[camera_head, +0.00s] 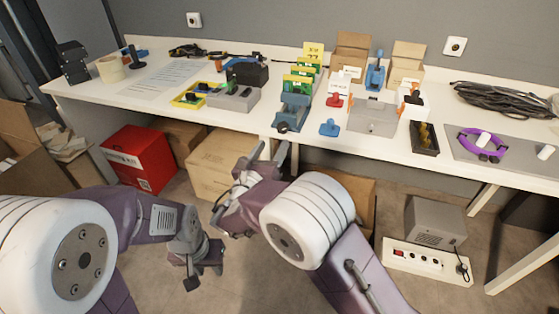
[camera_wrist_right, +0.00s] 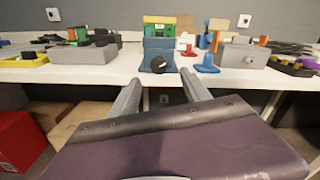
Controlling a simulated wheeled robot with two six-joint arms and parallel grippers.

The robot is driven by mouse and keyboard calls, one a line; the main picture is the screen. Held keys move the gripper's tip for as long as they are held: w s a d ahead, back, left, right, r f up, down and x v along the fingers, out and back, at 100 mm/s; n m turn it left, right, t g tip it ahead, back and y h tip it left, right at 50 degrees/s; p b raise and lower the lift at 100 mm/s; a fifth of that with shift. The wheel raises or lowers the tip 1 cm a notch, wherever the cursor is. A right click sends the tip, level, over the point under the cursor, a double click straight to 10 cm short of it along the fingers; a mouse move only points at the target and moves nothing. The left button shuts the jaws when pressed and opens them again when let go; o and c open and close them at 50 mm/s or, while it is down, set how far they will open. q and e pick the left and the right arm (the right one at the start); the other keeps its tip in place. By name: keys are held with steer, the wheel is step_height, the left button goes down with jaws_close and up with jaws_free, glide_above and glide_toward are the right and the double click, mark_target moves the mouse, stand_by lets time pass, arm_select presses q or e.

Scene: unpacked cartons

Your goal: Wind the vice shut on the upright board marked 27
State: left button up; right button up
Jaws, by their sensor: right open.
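The blue-grey vice (camera_head: 293,108) stands at the front edge of the white table, with a round dark knob (camera_head: 283,127) on its front. In the right wrist view the vice (camera_wrist_right: 158,47) and its knob (camera_wrist_right: 159,64) are straight ahead. A green board (camera_head: 299,84) with yellow parts stands upright at the vice; its number is not readable. My right gripper (camera_head: 269,152) is open and empty, below and in front of the knob, apart from it. My left gripper (camera_head: 194,272) hangs low over the floor, away from the table; its fingers are unclear.
Right of the vice are a blue stand (camera_head: 330,128), a red one (camera_head: 335,100) and a grey box (camera_head: 373,116). Left of it is another grey box (camera_head: 234,97). The table's front edge (camera_head: 262,131) lies close to my right gripper. Cartons and a red box (camera_head: 139,158) stand below.

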mark_target(281, 129)
steer(key=b+x, duration=0.2)
steer(key=x, duration=0.5)
steer(key=shift+w+f, duration=0.15)
steer(key=shift+w, duration=0.65)
steer(key=shift+b, duration=0.3)
jaws_close()
